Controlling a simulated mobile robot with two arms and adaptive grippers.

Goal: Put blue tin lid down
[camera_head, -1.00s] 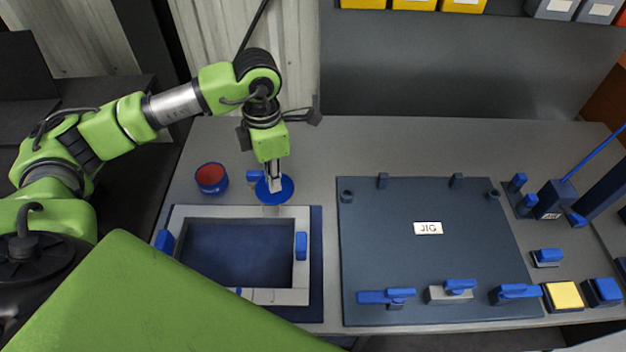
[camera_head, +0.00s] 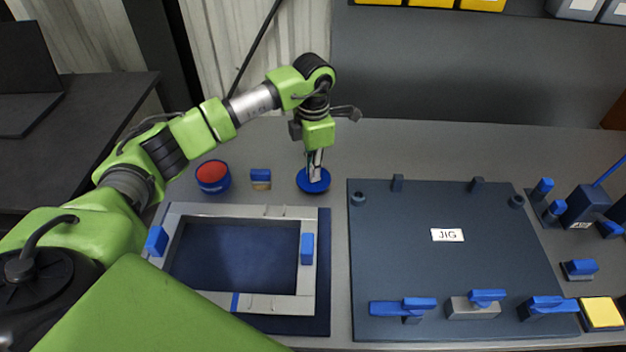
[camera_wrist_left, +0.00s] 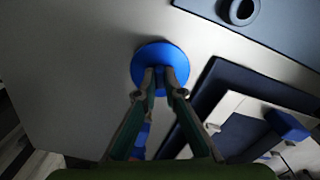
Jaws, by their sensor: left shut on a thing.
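The blue tin lid (camera_head: 313,182) is a round blue disc at the back of the bench, between a small blue-topped block and the JIG plate. My left gripper (camera_head: 315,175) points down and is shut on the lid's middle. In the left wrist view the lid (camera_wrist_left: 146,64) lies flat between the fingertips (camera_wrist_left: 160,78) over bare bench. I cannot tell whether it touches the bench. The open tin (camera_head: 213,177), blue outside and red inside, stands to the left. My right gripper is not in view.
The blue-topped block (camera_head: 260,178) stands left of the lid. A grey frame (camera_head: 190,212) with blue clamps lies in front. The dark JIG plate (camera_head: 400,240) with blue toggle clamps lies to the right. Bare bench surrounds the lid.

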